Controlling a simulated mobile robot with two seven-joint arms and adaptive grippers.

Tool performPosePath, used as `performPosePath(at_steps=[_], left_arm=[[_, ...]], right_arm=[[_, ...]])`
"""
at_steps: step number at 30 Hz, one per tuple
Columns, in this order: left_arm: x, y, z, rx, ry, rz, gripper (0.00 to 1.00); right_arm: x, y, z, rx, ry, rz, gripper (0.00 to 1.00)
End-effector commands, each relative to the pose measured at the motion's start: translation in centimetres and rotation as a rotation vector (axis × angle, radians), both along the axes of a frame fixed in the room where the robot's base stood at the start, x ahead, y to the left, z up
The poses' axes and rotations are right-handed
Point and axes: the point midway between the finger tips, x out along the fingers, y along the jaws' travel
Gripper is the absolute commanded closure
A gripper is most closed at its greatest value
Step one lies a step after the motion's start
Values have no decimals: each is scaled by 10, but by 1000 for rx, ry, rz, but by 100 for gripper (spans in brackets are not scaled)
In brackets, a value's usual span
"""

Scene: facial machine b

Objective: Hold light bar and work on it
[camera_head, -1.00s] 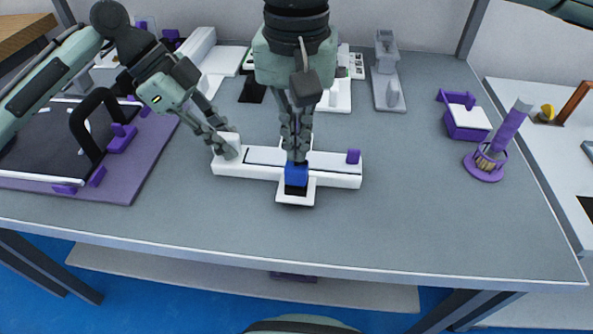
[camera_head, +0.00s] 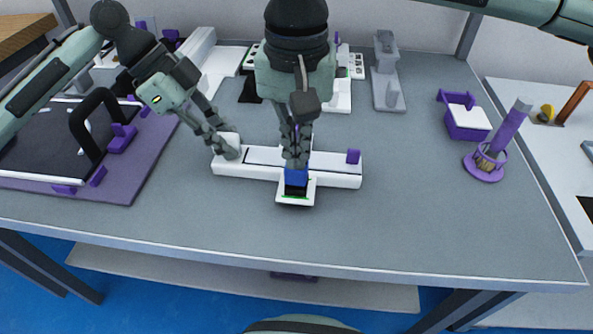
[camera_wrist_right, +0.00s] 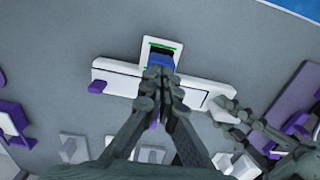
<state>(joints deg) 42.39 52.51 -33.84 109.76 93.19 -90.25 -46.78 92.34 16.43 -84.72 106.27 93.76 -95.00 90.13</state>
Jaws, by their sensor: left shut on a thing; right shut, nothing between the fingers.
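The light bar (camera_head: 335,178) is a long white bar lying on the grey table, with a purple knob (camera_head: 353,156) near its right end. A white cross piece (camera_head: 308,192) at its middle carries a blue block (camera_head: 296,177) and shows green lines around a dark patch; these lines also show in the right wrist view. My left gripper (camera_head: 227,150) is shut on the bar's left end. My right gripper (camera_head: 296,162) is shut and empty, pointing down at the blue block; its fingertips are at or just above the block's top, and I cannot tell if they touch. They partly hide the block.
A purple mat (camera_head: 120,185) with a dark panel lies at the left. A purple box (camera_head: 466,122) and a brush in a purple holder (camera_head: 485,167) stand at the right. Grey and white parts stand at the back. The table in front of the bar is clear.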

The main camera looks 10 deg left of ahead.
Motion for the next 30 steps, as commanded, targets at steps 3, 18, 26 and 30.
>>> performPosePath(at_steps=[3,18,26,30], left_arm=[[-1,0,-2,2,3,-1,100],[-1,0,-2,2,3,-1,100],[-1,0,-2,2,3,-1,100],[-1,0,-2,2,3,-1,100]], right_arm=[[0,0,-1,-2,1,0,100],[0,0,21,-2,0,0,100],[0,0,43,-1,0,0,100],[0,0,54,-1,1,0,100]])
